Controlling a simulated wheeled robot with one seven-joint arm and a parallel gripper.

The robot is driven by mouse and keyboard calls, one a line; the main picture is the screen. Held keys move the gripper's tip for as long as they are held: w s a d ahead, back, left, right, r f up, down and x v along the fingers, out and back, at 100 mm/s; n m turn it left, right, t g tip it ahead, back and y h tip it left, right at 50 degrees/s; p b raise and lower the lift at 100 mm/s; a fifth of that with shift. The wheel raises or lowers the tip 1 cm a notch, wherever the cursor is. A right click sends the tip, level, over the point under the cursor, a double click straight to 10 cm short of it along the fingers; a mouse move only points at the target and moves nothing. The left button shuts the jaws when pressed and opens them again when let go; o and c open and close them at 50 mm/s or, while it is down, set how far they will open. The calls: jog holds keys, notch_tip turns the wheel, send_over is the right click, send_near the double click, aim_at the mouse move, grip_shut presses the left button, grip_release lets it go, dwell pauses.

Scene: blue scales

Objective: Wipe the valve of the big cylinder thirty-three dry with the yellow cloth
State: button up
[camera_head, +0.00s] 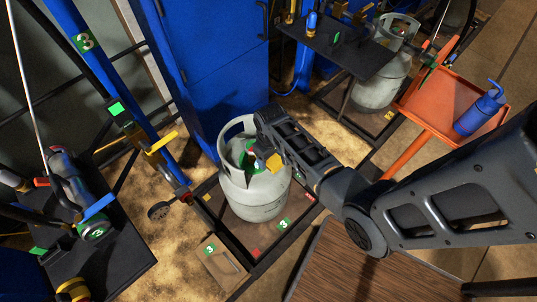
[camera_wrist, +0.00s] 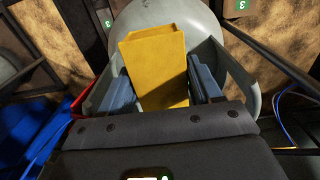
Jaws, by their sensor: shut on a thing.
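A big grey cylinder (camera_head: 258,195) stands upright on a dark framed platform with green tags reading 3. Its collar surrounds a valve with a green part (camera_head: 247,158) on top. My gripper (camera_head: 268,158) reaches down from the right to the collar opening, beside the valve. It is shut on the yellow cloth (camera_head: 273,163). In the wrist view the yellow cloth (camera_wrist: 155,65) sits between the two blue-grey fingers, with the grey cylinder (camera_wrist: 205,25) and its collar around them. The cloth and gripper hide the valve there, so I cannot tell whether the cloth touches it.
A second grey cylinder (camera_head: 375,92) stands at the back right beside a dark shelf (camera_head: 340,50). An orange tray (camera_head: 430,105) holds a small blue cylinder (camera_head: 478,115). A blue cabinet (camera_head: 215,70) stands behind. A black table (camera_head: 100,260) with several items is at left.

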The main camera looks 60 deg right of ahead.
jog(key=s+a+r+p, duration=0.2)
jog(key=s+p, duration=0.2)
jog(key=s, duration=0.5)
jog(key=shift+a+r+p, duration=0.25)
jog(key=shift+a+p, duration=0.05)
dwell(0.5)
jog(key=w+a+r+n+b, duration=0.1)
jog(key=w+a+r+n, duration=0.2)
jog(key=w+a+r, duration=1.3)
jog(key=w+r, duration=0.1)
jog(key=w, duration=0.2)
jog(key=shift+w+r, duration=0.35)
jog(key=shift+r, duration=0.05)
